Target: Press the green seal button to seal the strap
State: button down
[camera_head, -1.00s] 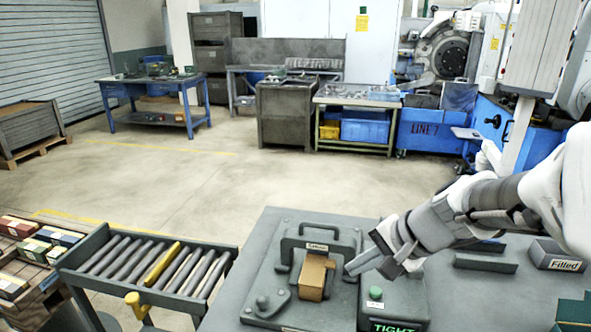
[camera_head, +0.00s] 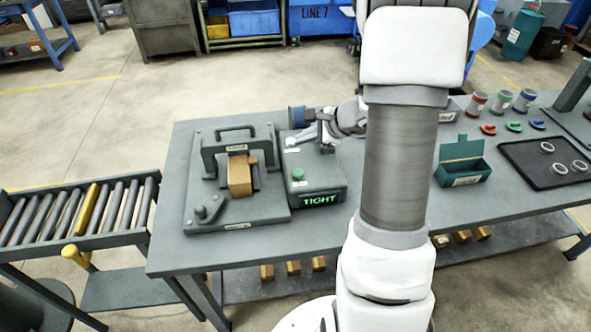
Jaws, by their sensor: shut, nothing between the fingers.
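The green seal button (camera_head: 298,174) stands on top of a grey control box (camera_head: 330,177), whose display (camera_head: 321,199) reads TIGHT in green. My gripper (camera_head: 302,142) is shut and empty over the back part of this box, behind the green button and apart from it in the picture. I cannot tell its exact height above the box. Left of the box, a brown carton (camera_head: 239,175) sits in the grey strapping fixture (camera_head: 205,205) under its handled arch. The strap itself is too small to make out.
A roller conveyor (camera_head: 75,215) stands left of the table (camera_head: 165,235). Right of my arm are a teal bin (camera_head: 462,165), a dark tray (camera_head: 535,160) with rings, and several small jars. My arm hides part of the table's middle.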

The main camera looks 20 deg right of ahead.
jog(key=shift+f, duration=0.15)
jog(key=b, duration=0.6)
send_over(302, 174)
notch_tip(302, 174, down, 8)
jog(key=shift+d+r, duration=0.1)
jog(key=shift+f+b, duration=0.35)
jog(key=shift+b, duration=0.35)
jog(key=shift+f, duration=0.2)
dwell(1.2)
jog(key=shift+f+b, duration=0.25)
jog(key=shift+b, duration=0.4)
jog(key=shift+f+b, duration=0.55)
jog(key=shift+b, duration=0.1)
dwell(0.4)
jog(key=shift+r, duration=0.15)
dwell(0.4)
jog(key=shift+r+p, duration=0.6)
jog(key=shift+r, duration=0.25)
